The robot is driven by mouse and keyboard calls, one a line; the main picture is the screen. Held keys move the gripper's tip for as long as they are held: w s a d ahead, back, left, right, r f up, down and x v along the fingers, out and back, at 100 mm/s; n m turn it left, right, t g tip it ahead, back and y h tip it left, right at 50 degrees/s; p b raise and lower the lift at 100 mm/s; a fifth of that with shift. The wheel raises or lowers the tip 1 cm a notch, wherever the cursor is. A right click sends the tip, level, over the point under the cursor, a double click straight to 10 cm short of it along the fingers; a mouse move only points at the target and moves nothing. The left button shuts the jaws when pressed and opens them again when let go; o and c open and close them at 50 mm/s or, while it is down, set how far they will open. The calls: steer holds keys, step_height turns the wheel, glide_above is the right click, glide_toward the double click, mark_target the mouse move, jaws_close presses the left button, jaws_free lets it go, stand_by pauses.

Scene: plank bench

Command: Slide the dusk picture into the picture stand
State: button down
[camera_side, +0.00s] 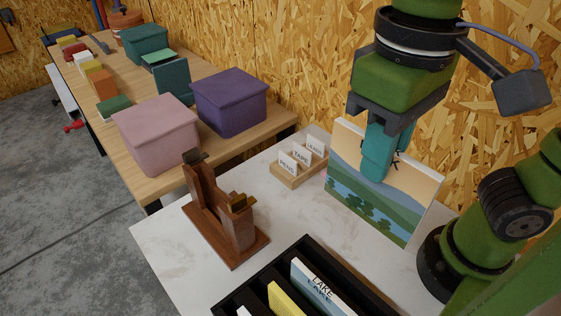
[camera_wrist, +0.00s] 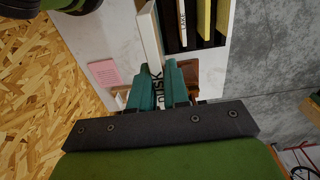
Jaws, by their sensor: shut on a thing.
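The dusk picture (camera_side: 375,195) is a thick panel showing a tan sky, blue-green hills and dark trees. It is upright at the right of the white table in the side view, and I cannot tell whether its bottom touches the table. My gripper (camera_side: 379,172) is shut on its top edge. In the wrist view, its white edge lettered DUSK (camera_wrist: 150,38) runs between the teal fingers of my gripper (camera_wrist: 163,88). The brown wooden picture stand (camera_side: 232,238), with two uprights and an empty gap between them, stands to the left, apart from the picture.
A black rack (camera_side: 262,264) with several pictures, one lettered LAKE (camera_side: 320,287), is at the front. A small wooden label holder (camera_side: 289,179) sits behind. Pink (camera_side: 157,133) and purple (camera_side: 231,100) boxes are on the bench beyond. A pink note (camera_wrist: 103,72) shows in the wrist view.

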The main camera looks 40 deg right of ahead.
steer(key=w+a+r, duration=0.2)
steer(key=w+a, duration=0.1)
steer(key=w, duration=0.4)
steer(key=w+a+r, duration=0.1)
steer(key=w+a, duration=0.1)
steer(key=w, duration=0.5)
glide_above(215, 189)
steer(key=s+a, duration=0.1)
steer(key=s, duration=0.2)
step_height(215, 189, down, 3)
step_height(215, 189, down, 23)
steer(key=shift+a, duration=0.15)
steer(key=shift+f, duration=0.2)
steer(key=c, duration=1.1)
jaws_free()
